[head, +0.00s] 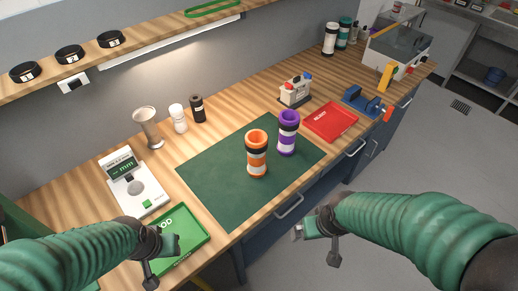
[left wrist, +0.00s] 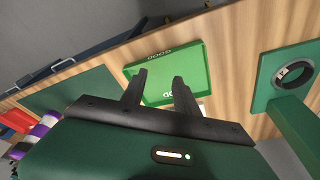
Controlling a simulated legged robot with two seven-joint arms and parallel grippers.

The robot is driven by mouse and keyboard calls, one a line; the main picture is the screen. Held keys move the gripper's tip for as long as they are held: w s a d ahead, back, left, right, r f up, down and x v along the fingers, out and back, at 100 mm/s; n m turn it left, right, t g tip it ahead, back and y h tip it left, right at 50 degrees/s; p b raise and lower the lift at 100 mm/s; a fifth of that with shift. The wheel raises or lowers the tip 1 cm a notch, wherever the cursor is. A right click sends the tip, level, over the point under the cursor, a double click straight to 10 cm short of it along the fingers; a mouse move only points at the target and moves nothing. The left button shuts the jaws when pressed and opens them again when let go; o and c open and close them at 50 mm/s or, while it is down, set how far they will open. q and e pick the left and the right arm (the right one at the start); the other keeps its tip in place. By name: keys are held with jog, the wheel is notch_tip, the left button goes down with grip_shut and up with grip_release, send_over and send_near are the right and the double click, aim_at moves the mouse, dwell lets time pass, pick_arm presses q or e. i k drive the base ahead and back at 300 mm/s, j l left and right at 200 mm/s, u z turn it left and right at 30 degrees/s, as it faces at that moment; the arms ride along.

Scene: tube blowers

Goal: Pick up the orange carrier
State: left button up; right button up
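The orange carrier (head: 257,154), an upright cylinder with orange, black and white bands, stands on the dark green mat (head: 215,180). The purple carrier (head: 288,133) stands upright just behind it to the right. My left gripper (head: 172,243) is over the green tray, apart from both carriers. In the left wrist view its two fingers (left wrist: 158,90) are spread with nothing between them. My right gripper (head: 298,232) is in front of the bench edge, away from the carriers; its finger opening is not clear.
The green tray (head: 190,234) lies at the front left, beside a white scale (head: 133,183). A red tray (head: 331,122), a white device (head: 294,91) and a blue vise (head: 362,101) stand to the right. The mat's left part is clear.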

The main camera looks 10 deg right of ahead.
aim_at(257, 141)
jog(key=z, duration=0.25)
jog(key=i+l+z, duration=0.1)
jog(key=l, duration=0.35)
jog(key=i+l+z, duration=0.1)
jog(key=l, duration=0.3)
jog(key=i+l, duration=0.15)
jog(key=l, duration=0.25)
jog(key=l+z, duration=0.05)
